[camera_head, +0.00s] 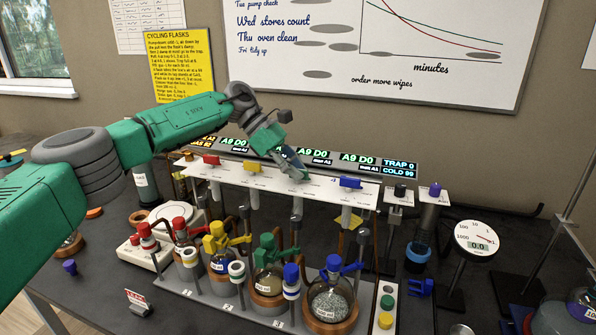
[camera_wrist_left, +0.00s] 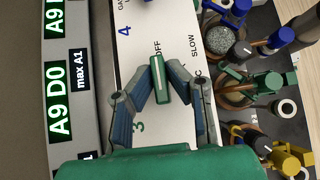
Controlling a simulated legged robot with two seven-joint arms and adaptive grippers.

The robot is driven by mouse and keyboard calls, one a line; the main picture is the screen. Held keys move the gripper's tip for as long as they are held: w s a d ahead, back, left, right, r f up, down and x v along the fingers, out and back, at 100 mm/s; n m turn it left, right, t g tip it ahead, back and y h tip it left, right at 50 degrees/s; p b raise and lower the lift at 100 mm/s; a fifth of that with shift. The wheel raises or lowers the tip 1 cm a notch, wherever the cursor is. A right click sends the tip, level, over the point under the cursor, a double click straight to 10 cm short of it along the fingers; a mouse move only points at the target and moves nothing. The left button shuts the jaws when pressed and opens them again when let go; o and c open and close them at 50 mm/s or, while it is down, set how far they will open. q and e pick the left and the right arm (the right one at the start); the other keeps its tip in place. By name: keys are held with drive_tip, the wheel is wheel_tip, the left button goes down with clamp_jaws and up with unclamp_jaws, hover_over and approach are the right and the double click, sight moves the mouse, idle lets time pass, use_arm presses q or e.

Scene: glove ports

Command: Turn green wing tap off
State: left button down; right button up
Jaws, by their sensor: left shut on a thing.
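My left gripper (camera_head: 296,172) reaches down onto the white tap panel, between the red and blue wing taps, and hides the green wing tap in the head view. In the left wrist view the green wing tap (camera_wrist_left: 159,80) shows between the two fingertips, which are closed on its sides. Its white line runs nearly up and down in that picture, with its upper end near the printed word OFF. The word SLOW is printed farther to the right. My right gripper is in neither view.
A red wing tap (camera_head: 211,160) and a blue wing tap (camera_head: 350,182) sit on the same white panel (camera_head: 245,175). Flasks with coloured fittings stand below, including a green-topped flask (camera_head: 268,283). A round gauge (camera_head: 478,240) stands at right. Lit displays (camera_head: 358,158) run behind the panel.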

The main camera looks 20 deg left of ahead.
use_arm(q)
drive_tip(key=shift+w+a, duration=0.1)
drive_tip(key=shift+a, duration=0.05)
drive_tip(key=c, duration=1.6)
unclamp_jaws()
drive_tip(key=shift+w, duration=0.1)
drive_tip(key=v, duration=1.2)
drive_tip(key=shift+w+a+f, duration=0.15)
